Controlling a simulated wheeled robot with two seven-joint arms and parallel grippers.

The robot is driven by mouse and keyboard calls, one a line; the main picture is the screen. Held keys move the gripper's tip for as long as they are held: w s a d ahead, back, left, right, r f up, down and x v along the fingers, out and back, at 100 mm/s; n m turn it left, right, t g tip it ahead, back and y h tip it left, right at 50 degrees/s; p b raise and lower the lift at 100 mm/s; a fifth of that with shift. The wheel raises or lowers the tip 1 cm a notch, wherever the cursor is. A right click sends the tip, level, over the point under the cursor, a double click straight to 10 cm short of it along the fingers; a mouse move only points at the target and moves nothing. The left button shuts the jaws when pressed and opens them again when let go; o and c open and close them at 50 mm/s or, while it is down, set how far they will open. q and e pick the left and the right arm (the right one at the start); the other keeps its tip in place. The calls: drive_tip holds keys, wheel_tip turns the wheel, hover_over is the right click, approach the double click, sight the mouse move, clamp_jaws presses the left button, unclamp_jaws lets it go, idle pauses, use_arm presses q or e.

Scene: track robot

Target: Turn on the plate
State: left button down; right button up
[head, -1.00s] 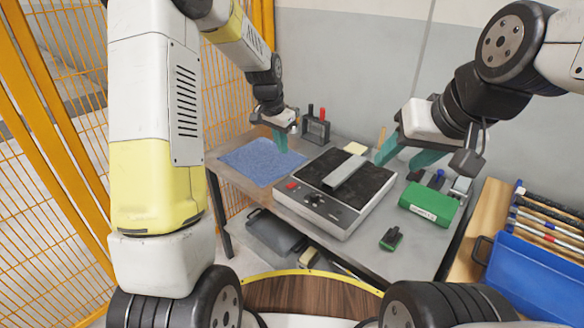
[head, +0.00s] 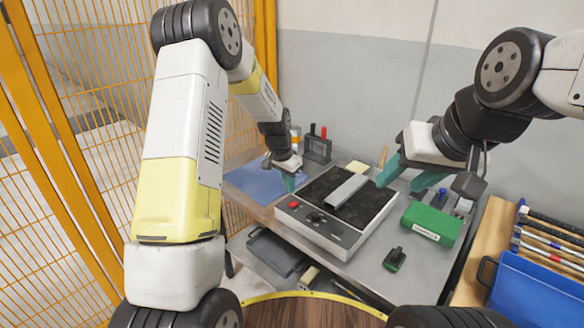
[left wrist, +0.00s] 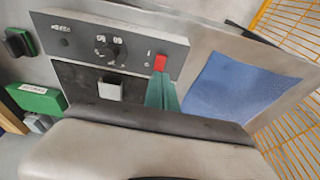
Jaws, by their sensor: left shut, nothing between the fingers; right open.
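The plate (head: 318,228) is a flat device with a black top and a grey front panel, standing on the metal table. A grey metal bar (head: 346,191) lies on its black top. Its panel has a red switch (head: 293,205) and a black knob (head: 315,217); in the left wrist view the red switch (left wrist: 160,63) and knob (left wrist: 111,52) also show. My left gripper (head: 289,184) is shut and empty; in the left wrist view its green fingertips (left wrist: 161,78) are right by the red switch. I cannot tell whether they touch. My right gripper (head: 400,180) is open above the plate's right side.
A blue cloth (head: 252,182) lies left of the plate. A green box (head: 431,225) and a small green-black object (head: 394,259) are on the right. A tool holder (head: 317,148) stands behind. A blue bin (head: 535,290) is at far right; an orange fence runs left.

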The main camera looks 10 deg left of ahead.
sight(290, 205)
use_arm(q)
drive_tip(key=x, duration=0.3)
drive_tip(key=s+x, duration=0.1)
drive_tip(key=x, duration=0.1)
drive_tip(key=shift+a+f, duration=0.2)
drive_tip(key=shift+a, duration=0.2)
drive_tip(key=shift+f, duration=0.1)
drive_tip(key=shift+s+f, duration=0.15)
drive_tip(key=shift+f, duration=0.2)
drive_tip(key=shift+w+d+r, duration=0.35)
drive_tip(key=shift+w+r, duration=0.05)
drive_tip(key=shift+w, duration=0.2)
drive_tip(key=shift+r, duration=0.1)
